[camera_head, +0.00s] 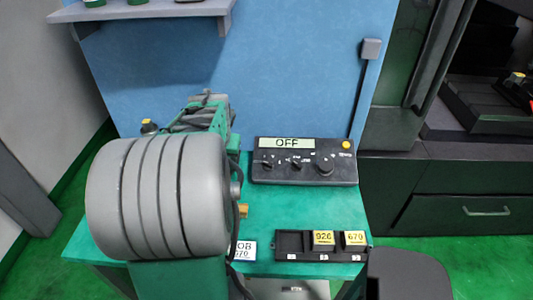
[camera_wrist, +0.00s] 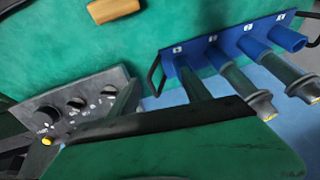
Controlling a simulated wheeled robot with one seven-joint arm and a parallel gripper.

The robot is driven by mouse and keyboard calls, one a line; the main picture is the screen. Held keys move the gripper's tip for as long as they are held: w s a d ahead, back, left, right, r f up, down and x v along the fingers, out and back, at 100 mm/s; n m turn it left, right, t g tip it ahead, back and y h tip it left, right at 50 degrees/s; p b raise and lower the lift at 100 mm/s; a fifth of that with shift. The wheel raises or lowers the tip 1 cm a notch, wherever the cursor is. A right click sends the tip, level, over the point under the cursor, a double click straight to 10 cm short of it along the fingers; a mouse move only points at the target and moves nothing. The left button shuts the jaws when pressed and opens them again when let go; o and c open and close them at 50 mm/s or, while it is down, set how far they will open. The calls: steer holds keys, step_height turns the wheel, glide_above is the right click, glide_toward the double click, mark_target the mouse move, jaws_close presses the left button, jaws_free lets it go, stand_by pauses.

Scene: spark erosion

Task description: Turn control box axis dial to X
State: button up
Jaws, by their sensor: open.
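The control box (camera_head: 304,174) is a dark box lying on the green table (camera_head: 285,208). Its display reads OFF, and it has a yellow button and three dials: a left dial (camera_head: 267,165), a middle dial (camera_head: 295,162) and a larger right dial (camera_head: 325,167). The box also shows at the left of the wrist view (camera_wrist: 92,86), with its dials in view. The dial markings are too small to read, so I cannot tell which is the axis dial or its setting. My gripper (camera_wrist: 156,84) is open and empty, its two dark fingers apart, beside the box and not on a dial.
A blue rack (camera_wrist: 215,52) holding several tools is close to my fingers. A blue panel rises behind the box. Green table is clear between box and tray.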

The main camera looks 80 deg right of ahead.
mark_target(268, 162)
steer(key=s+d+m+g, duration=0.1)
steer(key=s+d+m, duration=0.1)
steer(key=s+d, duration=0.3)
steer(key=s+d+m, duration=0.2)
steer(key=s, duration=0.5)
steer(key=shift+h, duration=0.4)
steer(key=p+x, duration=0.2)
steer(key=x, duration=0.6)
steer(key=shift+s+f, duration=0.2)
steer(key=shift+a, duration=0.1)
jaws_close()
